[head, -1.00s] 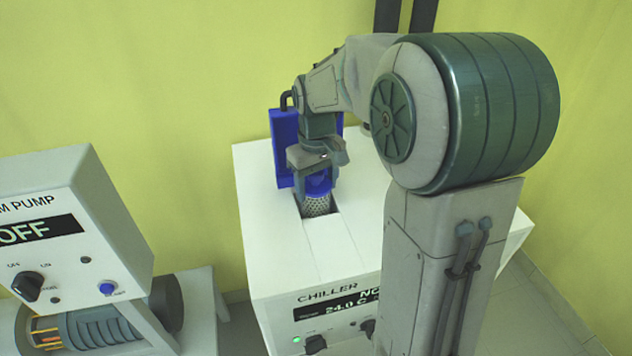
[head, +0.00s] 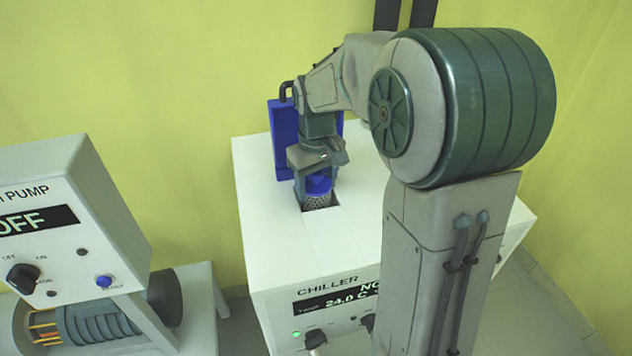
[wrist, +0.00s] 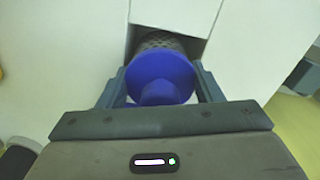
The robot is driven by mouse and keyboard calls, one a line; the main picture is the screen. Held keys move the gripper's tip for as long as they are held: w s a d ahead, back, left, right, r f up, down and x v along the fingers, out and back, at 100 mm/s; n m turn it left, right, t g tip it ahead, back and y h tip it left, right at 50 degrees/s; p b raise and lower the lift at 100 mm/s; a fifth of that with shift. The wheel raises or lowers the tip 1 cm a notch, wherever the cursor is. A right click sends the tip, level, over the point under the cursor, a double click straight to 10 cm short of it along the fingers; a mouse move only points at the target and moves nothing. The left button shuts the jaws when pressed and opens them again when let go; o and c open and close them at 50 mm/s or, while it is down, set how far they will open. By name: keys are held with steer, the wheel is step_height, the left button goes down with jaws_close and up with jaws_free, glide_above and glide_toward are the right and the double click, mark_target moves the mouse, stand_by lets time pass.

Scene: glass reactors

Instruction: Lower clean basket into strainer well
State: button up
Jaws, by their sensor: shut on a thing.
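The clean basket is a grey perforated mesh cylinder (head: 317,202) with a blue top (wrist: 160,78). My gripper (head: 316,186) is shut on its blue top, with one finger on each side in the wrist view (wrist: 160,88). The basket hangs upright at the strainer well (head: 333,211), a dark square opening in the white chiller top. The lower mesh is inside the opening and its bottom is hidden. The blue top is still above the chiller surface.
The white chiller (head: 265,210) has a display and knobs on its front. A blue upright part (head: 284,140) stands behind my gripper. A pump box (head: 60,220) reading OFF stands at the left. The chiller top left of the well is clear.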

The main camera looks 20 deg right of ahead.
steer(key=shift+f, duration=0.2)
steer(key=shift+f+b, duration=0.35)
steer(key=shift+f, duration=0.05)
